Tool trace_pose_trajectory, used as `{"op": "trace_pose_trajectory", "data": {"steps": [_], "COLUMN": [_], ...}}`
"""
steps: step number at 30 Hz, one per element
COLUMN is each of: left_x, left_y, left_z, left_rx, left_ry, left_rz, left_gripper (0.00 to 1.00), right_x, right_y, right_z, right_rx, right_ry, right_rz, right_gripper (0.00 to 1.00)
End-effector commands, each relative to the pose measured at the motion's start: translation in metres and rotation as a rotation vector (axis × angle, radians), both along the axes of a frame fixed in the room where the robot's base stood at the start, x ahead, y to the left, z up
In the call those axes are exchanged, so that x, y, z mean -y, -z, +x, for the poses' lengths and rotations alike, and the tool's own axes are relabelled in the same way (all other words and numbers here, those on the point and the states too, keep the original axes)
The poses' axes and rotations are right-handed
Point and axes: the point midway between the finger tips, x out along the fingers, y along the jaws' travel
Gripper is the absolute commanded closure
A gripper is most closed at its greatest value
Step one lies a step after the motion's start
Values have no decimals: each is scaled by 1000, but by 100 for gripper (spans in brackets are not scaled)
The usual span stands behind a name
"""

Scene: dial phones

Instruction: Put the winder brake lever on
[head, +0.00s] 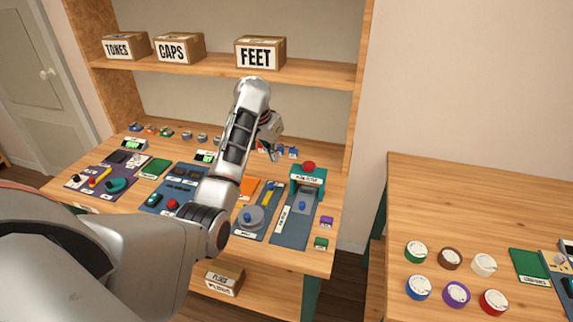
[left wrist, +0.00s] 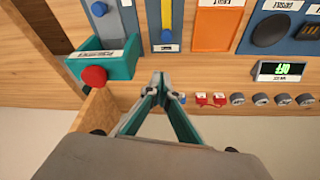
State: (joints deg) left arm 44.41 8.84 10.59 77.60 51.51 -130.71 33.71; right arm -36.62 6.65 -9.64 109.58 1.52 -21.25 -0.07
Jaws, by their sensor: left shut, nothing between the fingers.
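My left gripper (head: 274,154) hangs over the back of the bench, left of the teal press. In the left wrist view its fingertips (left wrist: 161,80) meet with nothing between them. A mat (head: 253,232) holds a grey round unit (head: 250,217) with a blue knob and a yellow bar (head: 269,192). The yellow bar also shows in the left wrist view (left wrist: 167,22), beyond the fingertips. Labels are too small to read, so I cannot tell which part is the winder brake lever. My right gripper is not in view.
The teal press (head: 308,178) with a red button stands right of the gripper. A shelf (head: 225,68) with labelled boxes is above. A second table (head: 450,200) holds coloured dials.

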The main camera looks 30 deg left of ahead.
Motion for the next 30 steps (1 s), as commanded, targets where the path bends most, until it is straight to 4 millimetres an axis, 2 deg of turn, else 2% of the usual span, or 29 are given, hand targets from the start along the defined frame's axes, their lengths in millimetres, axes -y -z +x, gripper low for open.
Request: {"op": "trace_pose_trajectory", "data": {"steps": [6, 17, 23, 30], "left_x": [-1, -1, -1, 0], "left_y": [-2, 3, 27, 66], "left_z": [0, 1, 9, 23], "left_rx": [-2, -3, -6, -4], "left_ry": [0, 0, -1, -1], "left_rz": [0, 1, 2, 2], "left_gripper": [100, 100, 100, 100], "right_x": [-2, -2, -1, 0], "right_y": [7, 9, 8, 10], "right_z": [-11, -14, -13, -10], "right_rx": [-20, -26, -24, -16], "right_ry": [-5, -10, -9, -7], "right_rz": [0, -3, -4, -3], "right_gripper": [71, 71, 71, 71]}}
